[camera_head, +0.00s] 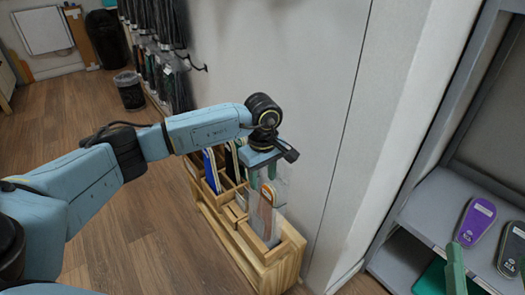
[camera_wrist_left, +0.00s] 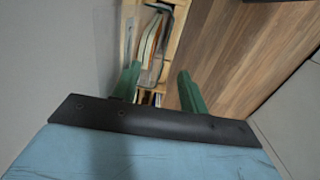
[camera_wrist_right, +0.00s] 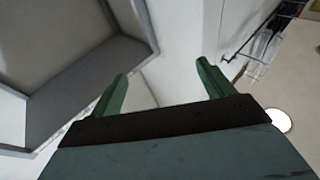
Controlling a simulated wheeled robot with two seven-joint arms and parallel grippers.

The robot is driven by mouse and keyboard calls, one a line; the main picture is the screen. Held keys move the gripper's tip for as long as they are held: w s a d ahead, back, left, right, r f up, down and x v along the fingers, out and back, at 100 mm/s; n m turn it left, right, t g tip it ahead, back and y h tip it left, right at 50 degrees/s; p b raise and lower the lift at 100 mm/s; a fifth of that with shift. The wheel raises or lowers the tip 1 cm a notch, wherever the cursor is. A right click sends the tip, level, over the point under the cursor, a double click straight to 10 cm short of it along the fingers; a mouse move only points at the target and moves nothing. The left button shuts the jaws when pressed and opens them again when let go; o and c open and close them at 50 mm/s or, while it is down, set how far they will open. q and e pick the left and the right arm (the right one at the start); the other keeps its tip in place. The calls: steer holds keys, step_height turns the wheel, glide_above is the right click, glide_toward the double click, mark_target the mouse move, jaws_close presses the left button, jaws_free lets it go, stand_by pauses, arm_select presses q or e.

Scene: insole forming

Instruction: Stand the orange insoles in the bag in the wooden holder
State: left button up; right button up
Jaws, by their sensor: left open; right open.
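The wooden holder (camera_head: 262,252) stands on the floor against the wall, with several compartments. A clear bag with orange insoles (camera_head: 264,212) stands upright in its near compartment. My left gripper (camera_head: 263,178) is above the holder, pointing down, its green fingers over the top of the bag. In the left wrist view the left gripper (camera_wrist_left: 160,88) is open, and the bag (camera_wrist_left: 152,52) shows beyond the fingers in the holder (camera_wrist_left: 174,45), apart from them as far as I can tell. My right gripper (camera_wrist_right: 162,80) is open and empty; a green finger of it shows at the lower right in the head view.
Blue and dark insoles (camera_head: 211,168) stand in the farther compartments. A grey shelf (camera_head: 440,215) at the right holds a purple insole (camera_head: 475,222) and another dark one (camera_head: 512,250). A waste bin (camera_head: 130,92) stands far back. The wooden floor at left is clear.

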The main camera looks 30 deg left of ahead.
arm_select(q)
step_height(320, 180, up, 12)
steer(key=p, duration=0.4)
steer(key=shift+r, duration=0.25)
arm_select(e)
steer(key=s+d+f+g+h, duration=0.2)
steer(key=s+f+g, duration=0.1)
steer(key=f+g, duration=0.3)
steer(key=s+d+f+g+h, duration=0.2)
steer(key=f+g, duration=0.4)
steer(key=f, duration=0.4)
steer(key=shift+s+d+m, duration=0.3)
steer(key=shift+s+d, duration=0.2)
steer(key=shift+s, duration=0.05)
arm_select(q)
steer(key=shift+d, duration=0.1)
